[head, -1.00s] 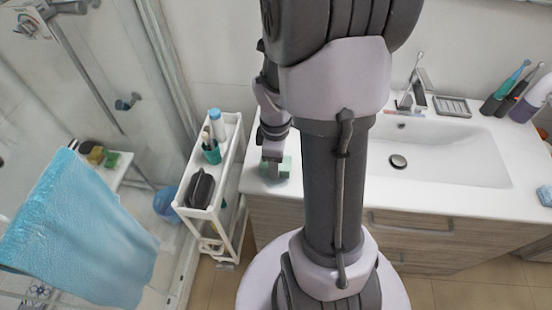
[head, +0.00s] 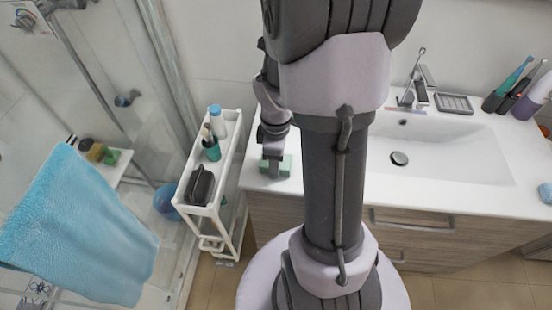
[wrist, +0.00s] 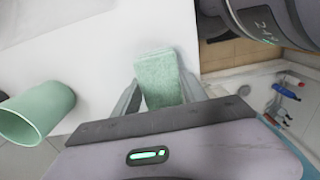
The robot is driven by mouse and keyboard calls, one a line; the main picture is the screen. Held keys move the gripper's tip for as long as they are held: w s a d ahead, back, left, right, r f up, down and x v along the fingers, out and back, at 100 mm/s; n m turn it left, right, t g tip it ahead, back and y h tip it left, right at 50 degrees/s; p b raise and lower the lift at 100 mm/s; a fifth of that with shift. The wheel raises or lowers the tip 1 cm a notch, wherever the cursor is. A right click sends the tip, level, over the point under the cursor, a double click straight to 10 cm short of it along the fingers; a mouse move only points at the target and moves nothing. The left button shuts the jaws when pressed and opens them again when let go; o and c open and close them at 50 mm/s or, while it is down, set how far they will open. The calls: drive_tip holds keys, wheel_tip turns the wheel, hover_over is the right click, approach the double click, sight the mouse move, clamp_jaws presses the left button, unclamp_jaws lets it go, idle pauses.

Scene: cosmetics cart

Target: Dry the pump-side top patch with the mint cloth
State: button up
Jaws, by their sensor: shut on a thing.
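The mint cloth (wrist: 160,78) is a folded pale green block between my gripper's fingers in the wrist view. My gripper (wrist: 164,98) is shut on it. In the head view my gripper (head: 272,172) is at the left end of the white vanity counter (head: 258,184), and the cloth (head: 285,166) shows beside it, at or just above the counter surface. I cannot tell whether it touches. No pump and no wet patch can be made out; my arm hides part of the counter.
A mint cup (wrist: 38,112) is left of my gripper in the wrist view. The sink (head: 450,155) lies right of my arm.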

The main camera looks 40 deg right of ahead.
drive_tip(key=shift+f+b, duration=0.3)
drive_tip(key=shift+f, duration=0.1)
